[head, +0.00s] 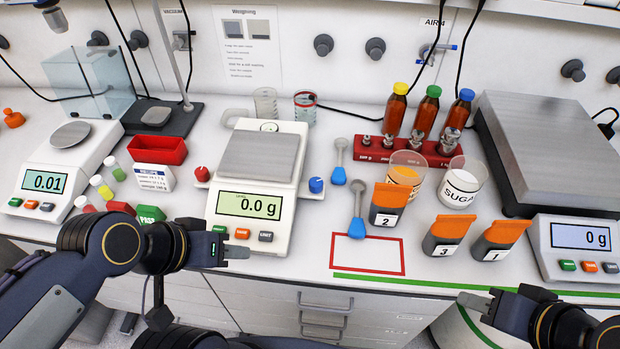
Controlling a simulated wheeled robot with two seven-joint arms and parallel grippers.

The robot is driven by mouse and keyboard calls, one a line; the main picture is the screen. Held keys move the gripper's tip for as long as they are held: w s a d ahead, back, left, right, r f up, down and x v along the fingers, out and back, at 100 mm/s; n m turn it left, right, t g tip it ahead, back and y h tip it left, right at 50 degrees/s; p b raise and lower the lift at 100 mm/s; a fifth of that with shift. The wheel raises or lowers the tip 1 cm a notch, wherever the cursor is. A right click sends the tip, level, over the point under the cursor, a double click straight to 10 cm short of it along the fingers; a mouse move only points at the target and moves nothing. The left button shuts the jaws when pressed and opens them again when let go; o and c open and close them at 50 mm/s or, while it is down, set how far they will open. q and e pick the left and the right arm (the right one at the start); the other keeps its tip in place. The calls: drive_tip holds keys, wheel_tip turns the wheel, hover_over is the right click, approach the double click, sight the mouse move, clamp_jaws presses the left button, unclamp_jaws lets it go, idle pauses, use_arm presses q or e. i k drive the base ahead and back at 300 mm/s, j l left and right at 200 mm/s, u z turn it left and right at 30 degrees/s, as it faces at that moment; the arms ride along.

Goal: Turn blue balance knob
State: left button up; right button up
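The blue balance knob (316,185) is on the right side of the white balance (255,209), which reads 0.0 g. A red knob (202,174) is on the balance's left side. My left gripper (238,252) is at the bench's front edge, below and to the left of the blue knob and apart from it. Its fingers point right, and their gap cannot be made out. My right gripper (472,300) is at the lower right, far from the knob, pointing left. Its finger gap cannot be made out either.
Numbered orange-lidded containers (388,203) stand further right. A beaker of sugar (460,187) and a red weight rack (385,151) are behind.

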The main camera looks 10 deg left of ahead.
sight(315, 183)
drive_tip(key=j+u, duration=0.4)
drive_tip(key=j, duration=0.25)
drive_tip(key=i+j+u, duration=0.15)
drive_tip(key=j+u, duration=0.25)
drive_tip(key=j, duration=0.2)
